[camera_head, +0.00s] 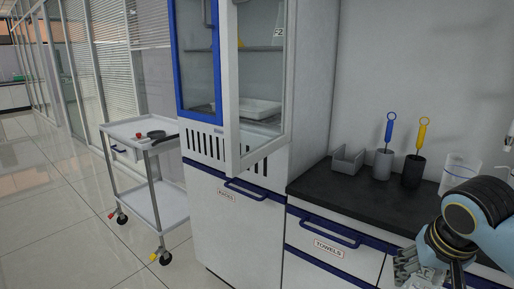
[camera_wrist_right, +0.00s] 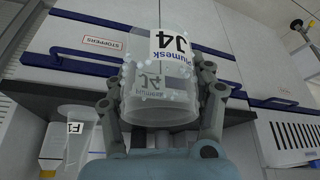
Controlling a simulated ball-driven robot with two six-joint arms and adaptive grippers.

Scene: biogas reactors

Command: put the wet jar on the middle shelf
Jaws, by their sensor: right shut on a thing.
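In the right wrist view, a clear jar (camera_wrist_right: 160,85) with a white label reading J4 has droplets on its wall. My right gripper (camera_wrist_right: 168,100) is shut on it, with a finger on each side. In the head view my right gripper (camera_head: 420,262) is at the lower right, in front of the dark counter; the jar cannot be made out there. The tall cabinet (camera_head: 240,225) has an open glass door (camera_head: 232,100). Behind the glass a shelf (camera_head: 262,48) shows, but I cannot tell its level for sure. My left gripper is not in view.
The dark counter (camera_head: 350,195) carries a grey holder (camera_head: 347,160), a blue-handled brush (camera_head: 389,130), a yellow-handled brush (camera_head: 421,135) and a clear vessel (camera_head: 460,170). A white tray (camera_head: 260,108) sits low in the cabinet. A trolley (camera_head: 150,135) stands left; floor ahead of it is free.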

